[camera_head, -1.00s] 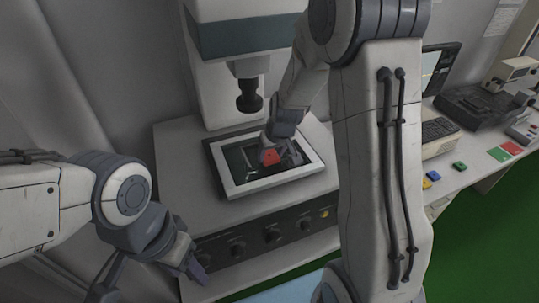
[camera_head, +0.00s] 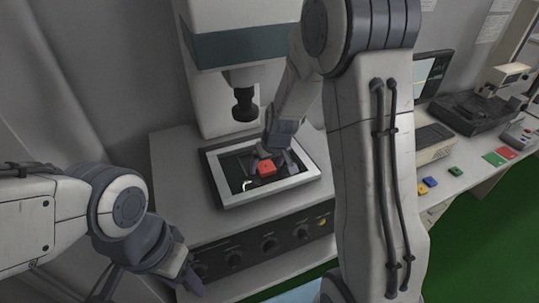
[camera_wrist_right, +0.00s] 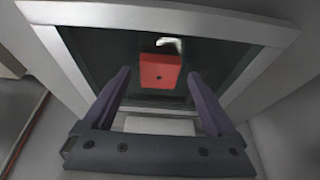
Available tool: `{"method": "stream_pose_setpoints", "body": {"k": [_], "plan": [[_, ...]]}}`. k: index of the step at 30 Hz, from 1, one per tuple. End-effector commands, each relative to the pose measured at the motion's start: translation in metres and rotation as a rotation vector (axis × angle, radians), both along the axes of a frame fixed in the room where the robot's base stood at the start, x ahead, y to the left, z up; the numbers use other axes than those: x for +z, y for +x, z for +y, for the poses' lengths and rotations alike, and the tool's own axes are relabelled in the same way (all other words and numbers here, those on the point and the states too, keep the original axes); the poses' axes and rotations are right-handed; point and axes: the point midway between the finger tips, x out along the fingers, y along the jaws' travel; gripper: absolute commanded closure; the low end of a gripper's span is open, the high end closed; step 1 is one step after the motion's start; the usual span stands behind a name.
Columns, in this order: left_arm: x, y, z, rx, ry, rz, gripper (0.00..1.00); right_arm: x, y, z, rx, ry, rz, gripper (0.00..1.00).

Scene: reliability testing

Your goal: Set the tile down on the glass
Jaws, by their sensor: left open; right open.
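A red tile (camera_head: 266,169) rests on the dark glass (camera_head: 232,166) inside the pale frame of the machine's stage. The tile also shows in the right wrist view (camera_wrist_right: 160,73), with a small dark hole in its face and a bright reflection beyond it. My right gripper (camera_head: 272,160) is open over the glass, right at the tile. In the right wrist view its two fingers (camera_wrist_right: 158,82) stand apart on either side of the tile's near part, with gaps to it. My left gripper (camera_head: 193,282) is open and empty, low in front of the machine's knob panel.
The machine's dark lens (camera_head: 244,104) hangs above the stage. Knobs line the front panel (camera_head: 268,243). At right, a bench holds blue (camera_head: 430,182), yellow (camera_head: 421,190) and green (camera_head: 455,171) tiles, a red-and-green mat (camera_head: 499,156), a keyboard and a monitor.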

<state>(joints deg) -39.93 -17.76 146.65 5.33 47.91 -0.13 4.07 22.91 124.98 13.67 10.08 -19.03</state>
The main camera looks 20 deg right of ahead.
Motion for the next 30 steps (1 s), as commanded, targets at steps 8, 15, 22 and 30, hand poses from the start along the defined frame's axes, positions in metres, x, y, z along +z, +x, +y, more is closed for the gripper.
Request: {"method": "stream_pose_setpoints", "body": {"k": [8, 15, 22, 30], "plan": [[-0.005, 0.0, 0.0, 0.0, 0.0, 0.0, 0.5, 0.052, -0.02, -0.001, -0.001, -0.002, -0.01, 0.09], [-0.011, 0.0, 0.0, 0.002, 0.0, 0.0, 0.5, 0.091, -0.037, -0.002, -0.001, -0.002, -0.007, 0.09], [-0.013, 0.0, 0.0, 0.002, 0.0, 0.0, 0.5, 0.106, -0.044, -0.002, -0.001, -0.002, -0.002, 0.09], [-0.012, 0.0, 0.0, 0.002, 0.0, 0.0, 0.5, 0.103, -0.089, 0.066, 0.151, 0.017, 0.07, 0.09]]}}
